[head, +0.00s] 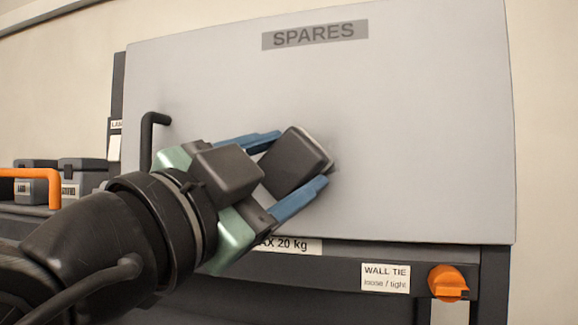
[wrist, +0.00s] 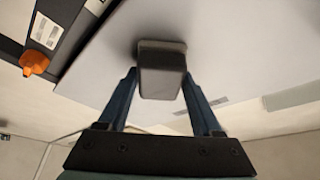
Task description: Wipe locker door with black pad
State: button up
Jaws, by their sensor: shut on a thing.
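The locker door (head: 420,120) is a large light-grey panel with a "SPARES" label (head: 315,35) near its top and a black handle (head: 150,135) at its left side. My gripper (head: 295,170) has blue fingers, shut on the black pad (head: 293,163), a dark block with a paler edge on its door side. The pad is at the door's middle, and a soft shadow surrounds it; its contact face is hidden. In the wrist view, the pad (wrist: 162,70) sits between the two fingers against the grey door (wrist: 110,75).
An orange wall-tie knob (head: 448,283) sticks out below the door at the right, next to a "WALL TIE" label (head: 385,277). Dark cases (head: 82,172) and an orange handle (head: 30,173) stand at the left. The door's right half is clear.

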aim_at(381, 155)
jog(key=shift+d, duration=0.1)
jog(key=shift+s+d+b, duration=0.15)
jog(key=shift+s+d, duration=0.25)
jog(key=shift+d, duration=0.85)
jog(key=shift+s+d+b, duration=0.1)
jog(key=shift+s+d, duration=0.35)
jog(key=shift+d, duration=0.8)
jog(key=shift+s+d+b, duration=0.15)
jog(key=shift+s+d, duration=0.25)
jog(key=shift+d, duration=0.85)
jog(key=shift+a, duration=0.15)
jog(key=shift+w+a, duration=0.4)
jog(key=shift+a, duration=0.85)
jog(key=shift+w+a, duration=0.45)
jog(key=shift+a, duration=0.8)
jog(key=shift+w+a, duration=0.4)
jog(key=shift+a, duration=0.85)
jog(key=shift+s+b, duration=0.1)
jog(key=shift+b, duration=0.2)
jog(key=shift+s+a+r+b, duration=0.15)
jog(key=shift+s+a, duration=0.15)
jog(key=shift+s, duration=0.65)
jog(key=shift+s+a+f+b, duration=0.1)
jog(key=shift+s+a+b, duration=0.15)
jog(key=shift+s, duration=0.65)
jog(key=shift+s+a+r+b, duration=0.1)
jog(key=shift+s+a, duration=0.25)
jog(key=shift+s, duration=0.6)
